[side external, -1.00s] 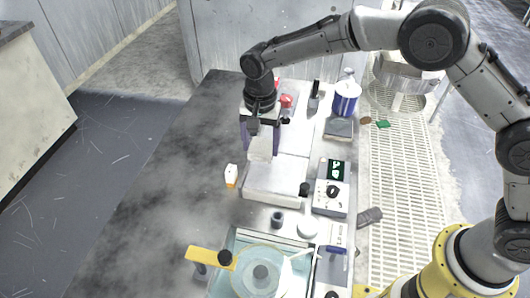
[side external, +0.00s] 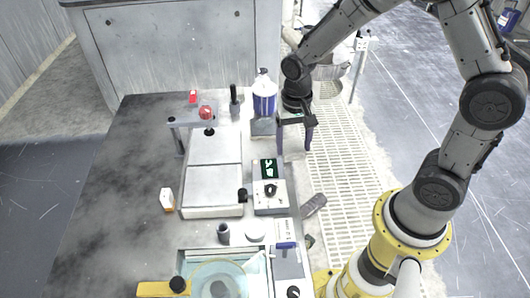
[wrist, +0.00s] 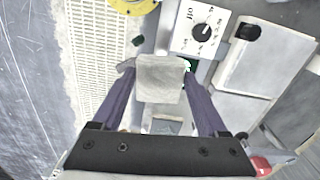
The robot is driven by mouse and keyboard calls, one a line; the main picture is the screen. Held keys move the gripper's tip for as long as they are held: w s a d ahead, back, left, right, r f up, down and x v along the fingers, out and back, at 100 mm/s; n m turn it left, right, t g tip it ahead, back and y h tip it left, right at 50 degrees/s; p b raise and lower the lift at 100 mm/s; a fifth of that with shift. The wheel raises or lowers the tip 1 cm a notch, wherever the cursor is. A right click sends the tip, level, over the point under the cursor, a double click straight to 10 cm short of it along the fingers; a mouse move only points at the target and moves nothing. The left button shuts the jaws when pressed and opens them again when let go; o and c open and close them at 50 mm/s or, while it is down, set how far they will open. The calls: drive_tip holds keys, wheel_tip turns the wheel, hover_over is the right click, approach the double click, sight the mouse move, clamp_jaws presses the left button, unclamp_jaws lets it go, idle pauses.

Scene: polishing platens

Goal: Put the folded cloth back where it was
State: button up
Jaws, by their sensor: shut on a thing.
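The folded cloth (wrist: 160,80) is a pale grey-beige piece between my fingertips in the wrist view. My gripper (wrist: 158,76) is shut on it, with the dark purple fingers on either side. In the side view my gripper (side external: 295,148) hangs pointing down at the right edge of the bench, beside the control box (side external: 270,197) and near the floor grating. The cloth is held up, apart from the surfaces below as far as I can tell. Its lower part is hard to make out in the side view.
A blue-and-white bottle (side external: 264,98) stands behind a grey pad (side external: 263,127), left of my gripper. Pale platens (side external: 213,185) lie further left. A polishing bowl (side external: 218,278) is at the front. The grating (side external: 335,165) is to the right. The left bench top is clear.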

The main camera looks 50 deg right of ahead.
sight(303, 144)
drive_tip(key=d, duration=0.1)
drive_tip(key=s+d+r+m, duration=0.1)
drive_tip(key=shift+s+d, duration=0.1)
drive_tip(key=shift+d, duration=0.2)
drive_tip(key=shift+w+d, duration=0.2)
drive_tip(key=shift+d, duration=0.05)
drive_tip(key=w+f, duration=0.2)
drive_tip(key=w, duration=0.2)
drive_tip(key=w+f, duration=0.3)
drive_tip(key=w, duration=0.1)
drive_tip(key=w+d+f, duration=0.1)
drive_tip(key=w+f, duration=0.2)
drive_tip(key=w, duration=0.1)
drive_tip(key=shift+w+f, duration=0.2)
drive_tip(key=shift+w, duration=0.1)
drive_tip(key=shift+w+f, duration=0.5)
drive_tip(key=shift+f, duration=1.65)
drive_tip(key=shift+f, duration=0.1)
drive_tip(key=o, duration=1.4)
drive_tip(key=shift+f, duration=0.1)
drive_tip(key=shift+o, duration=0.2)
